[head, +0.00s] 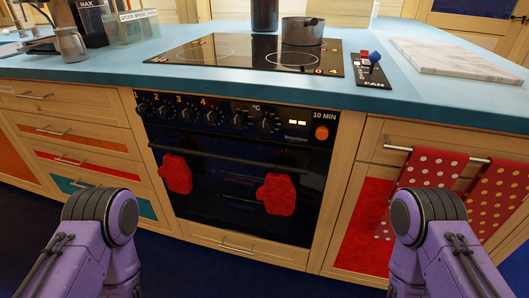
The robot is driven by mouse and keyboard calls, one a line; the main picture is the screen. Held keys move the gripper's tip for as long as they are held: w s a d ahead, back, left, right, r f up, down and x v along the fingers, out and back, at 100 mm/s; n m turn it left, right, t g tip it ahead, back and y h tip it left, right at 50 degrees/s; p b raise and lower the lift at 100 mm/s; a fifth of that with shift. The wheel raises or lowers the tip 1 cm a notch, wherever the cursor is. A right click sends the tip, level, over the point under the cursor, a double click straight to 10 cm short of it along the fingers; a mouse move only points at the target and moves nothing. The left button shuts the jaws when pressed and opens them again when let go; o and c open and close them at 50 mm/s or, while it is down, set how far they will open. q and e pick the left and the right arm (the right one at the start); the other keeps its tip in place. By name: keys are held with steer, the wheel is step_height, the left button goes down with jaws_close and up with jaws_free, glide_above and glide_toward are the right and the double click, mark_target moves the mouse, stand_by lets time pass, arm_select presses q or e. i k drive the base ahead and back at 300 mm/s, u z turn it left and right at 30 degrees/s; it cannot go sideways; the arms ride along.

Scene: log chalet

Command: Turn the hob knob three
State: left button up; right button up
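My two purple arms show at the bottom left and bottom right, well apart from the panel. Neither gripper is in view.
The black oven (235,190) has a handle bar with two red mitts (177,173). A dark pot (302,31) stands on the hob (240,54) above. Wooden drawers (75,140) are at left; a dotted red towel (425,178) hangs at right. The space before the oven looks clear.

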mark_target(187, 115)
steer(key=z, duration=2)
steer(key=k, duration=0.7)
steer(key=u, duration=1.55)
